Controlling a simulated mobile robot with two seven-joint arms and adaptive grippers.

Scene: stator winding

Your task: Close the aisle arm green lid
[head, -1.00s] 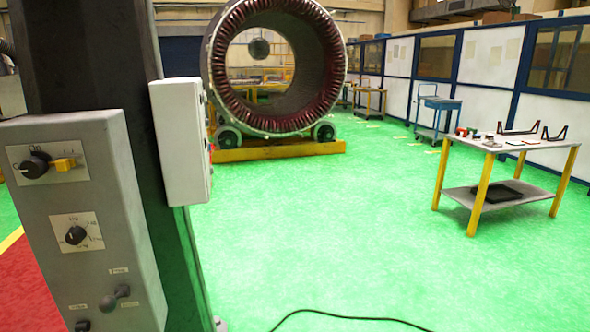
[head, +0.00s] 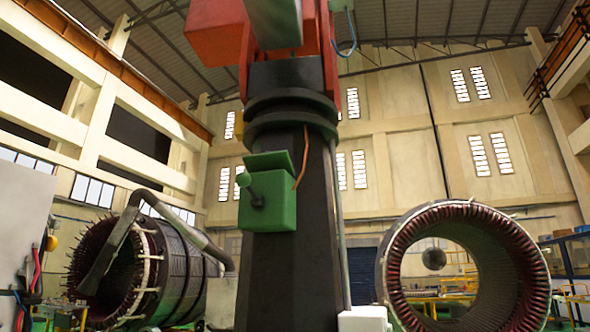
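A green box (head: 267,202) is mounted on the front of a dark column (head: 290,270) in the middle of the head view. Its green lid (head: 269,161) stands tilted up along the box's top edge, so the box looks open. A round green knob (head: 243,180) on a short lever sticks out at the box's left side. An orange cable runs down to the box's right side. Neither of my grippers is in view.
A large stator (head: 465,265) stands at the right and another (head: 140,265) at the left, with a grey curved pipe in front of it. A red machine part (head: 215,35) sits atop the column. A white box (head: 363,319) shows at the bottom edge.

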